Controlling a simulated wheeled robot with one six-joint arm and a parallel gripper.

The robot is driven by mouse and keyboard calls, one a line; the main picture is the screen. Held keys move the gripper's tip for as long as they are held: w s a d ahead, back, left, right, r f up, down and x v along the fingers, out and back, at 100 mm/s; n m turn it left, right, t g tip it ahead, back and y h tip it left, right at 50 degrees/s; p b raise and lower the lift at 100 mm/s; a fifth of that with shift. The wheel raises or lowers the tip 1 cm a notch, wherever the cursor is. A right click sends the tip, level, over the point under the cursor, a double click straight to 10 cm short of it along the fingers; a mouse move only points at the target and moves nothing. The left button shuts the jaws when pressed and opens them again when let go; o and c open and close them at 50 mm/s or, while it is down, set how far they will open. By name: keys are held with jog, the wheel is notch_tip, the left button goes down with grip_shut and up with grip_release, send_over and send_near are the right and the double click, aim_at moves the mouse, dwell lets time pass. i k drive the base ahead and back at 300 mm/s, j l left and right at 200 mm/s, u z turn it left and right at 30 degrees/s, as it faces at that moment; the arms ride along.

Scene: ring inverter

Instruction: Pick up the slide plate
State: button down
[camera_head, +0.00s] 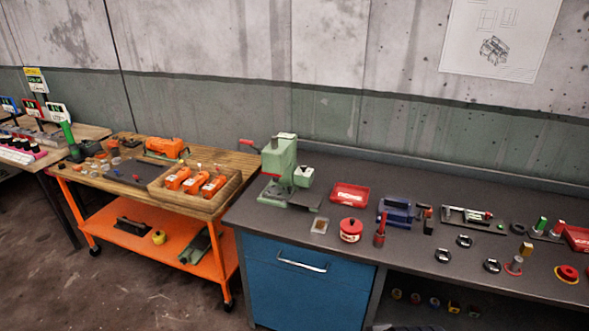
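I cannot tell for sure which item is the slide plate.
The grey-topped workbench (400,262) holds a red tray (349,194), a red round container (350,231), a blue vise-like device (395,211) and several small parts. An orange cart (140,222) with a wooden top stands left. Open floor (60,290) lies at lower left.

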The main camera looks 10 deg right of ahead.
aim_at(319, 227)
jog(key=i+j+z, duration=0.35)
jog(key=i+j, duration=0.3)
jog(key=i+j+z, duration=0.2)
jog(key=i+j, duration=0.15)
jog(key=i+j+z, duration=0.2)
jog(key=j, duration=0.25)
jog(key=i+j+z, duration=0.2)
jog(key=i+j, duration=0.15)
jog(key=j, duration=0.15)
